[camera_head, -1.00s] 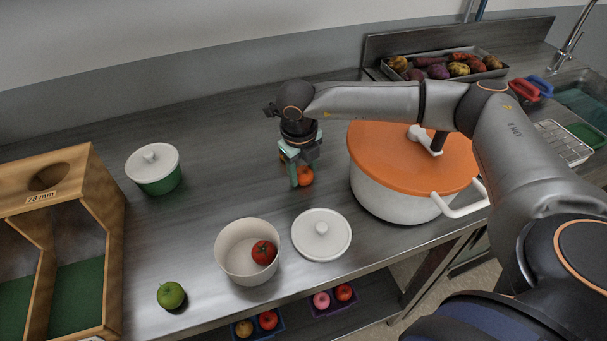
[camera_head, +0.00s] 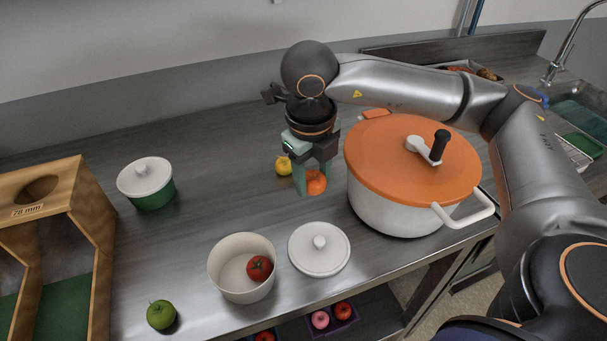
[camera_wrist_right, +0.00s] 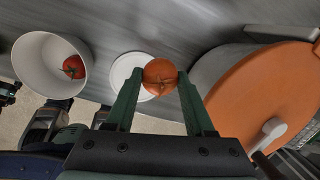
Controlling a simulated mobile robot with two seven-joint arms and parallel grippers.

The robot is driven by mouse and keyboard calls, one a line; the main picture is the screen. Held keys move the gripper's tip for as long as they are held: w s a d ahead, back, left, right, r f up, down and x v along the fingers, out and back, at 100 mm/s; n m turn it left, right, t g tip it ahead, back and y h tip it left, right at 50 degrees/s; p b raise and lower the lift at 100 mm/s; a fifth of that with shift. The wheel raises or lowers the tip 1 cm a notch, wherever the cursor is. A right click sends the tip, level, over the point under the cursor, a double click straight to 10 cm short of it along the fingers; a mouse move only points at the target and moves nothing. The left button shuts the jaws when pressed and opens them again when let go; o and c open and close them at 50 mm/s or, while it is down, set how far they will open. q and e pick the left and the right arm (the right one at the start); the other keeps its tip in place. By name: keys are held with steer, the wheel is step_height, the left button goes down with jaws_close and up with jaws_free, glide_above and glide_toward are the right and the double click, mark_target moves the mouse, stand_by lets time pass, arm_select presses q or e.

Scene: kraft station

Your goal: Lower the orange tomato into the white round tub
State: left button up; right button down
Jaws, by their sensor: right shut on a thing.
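My right gripper (camera_head: 308,184) is shut on the orange tomato (camera_head: 316,183) and holds it above the counter, left of the large pot. In the right wrist view the orange tomato (camera_wrist_right: 160,76) sits between the two fingertips. The white round tub (camera_head: 233,286) stands open near the counter's front edge, lower left of the gripper. A red tomato (camera_head: 260,268) lies inside it, and the tub (camera_wrist_right: 38,80) also shows at the left of the right wrist view. The held tomato is apart from the tub.
A white lid (camera_head: 319,252) lies right of the tub. A large pot with an orange lid (camera_head: 388,160) stands right of the gripper. A yellow fruit (camera_head: 283,165) lies behind the gripper. A green fruit (camera_head: 161,314), a lidded green tub (camera_head: 152,198) and a wooden box (camera_head: 88,250) are at left.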

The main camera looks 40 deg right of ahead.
mark_target(322, 187)
steer(key=s, duration=0.1)
steer(key=s+a+r, duration=0.1)
steer(key=s+r, duration=0.1)
steer(key=s, duration=0.1)
steer(key=shift+a, duration=0.15)
steer(key=shift+s+a+r, duration=0.2)
steer(key=shift+s, duration=0.05)
steer(key=a+r+p, duration=0.2)
steer(key=a+r, duration=0.1)
steer(key=a, duration=0.6)
steer(key=w+a+f+b, duration=0.2)
steer(key=a+f+b, duration=0.3)
steer(key=a, duration=0.3)
steer(key=shift+a, duration=0.25)
steer(key=shift+f, duration=0.1)
